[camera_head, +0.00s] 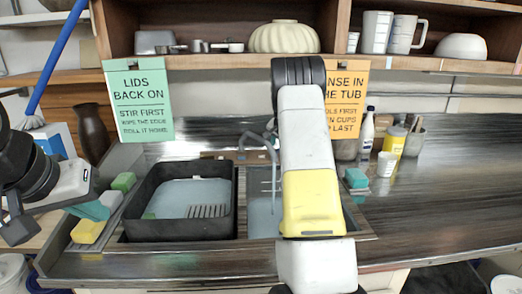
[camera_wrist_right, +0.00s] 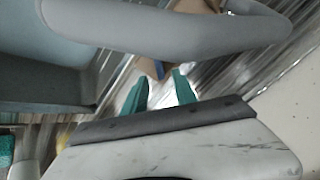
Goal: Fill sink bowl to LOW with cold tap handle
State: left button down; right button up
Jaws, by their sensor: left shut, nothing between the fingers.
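The sink bowl (camera_head: 258,222) sits right of the black tub, partly hidden by my right arm. Its inside looks grey-blue; I cannot tell the water level or see a LOW mark. The grey tap spout (camera_head: 256,137) arches over it, with a thin vertical line below that I cannot identify as water. In the right wrist view, the spout (camera_wrist_right: 170,32) crosses near the camera. My right gripper (camera_wrist_right: 160,82) has its teal fingers apart. A brown piece with a blue patch (camera_wrist_right: 154,68), possibly the cold tap handle, shows just beyond the fingertips; contact is unclear. My left gripper (camera_head: 92,210) is shut and empty at far left.
The black tub (camera_head: 180,228) holds grey-blue contents and a slotted piece. Bottles and cups (camera_head: 393,140) stand at the back right. The right counter (camera_head: 450,200) is mostly clear.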

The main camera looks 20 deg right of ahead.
jog(key=shift+v, duration=1.5)
dwell(6.5)
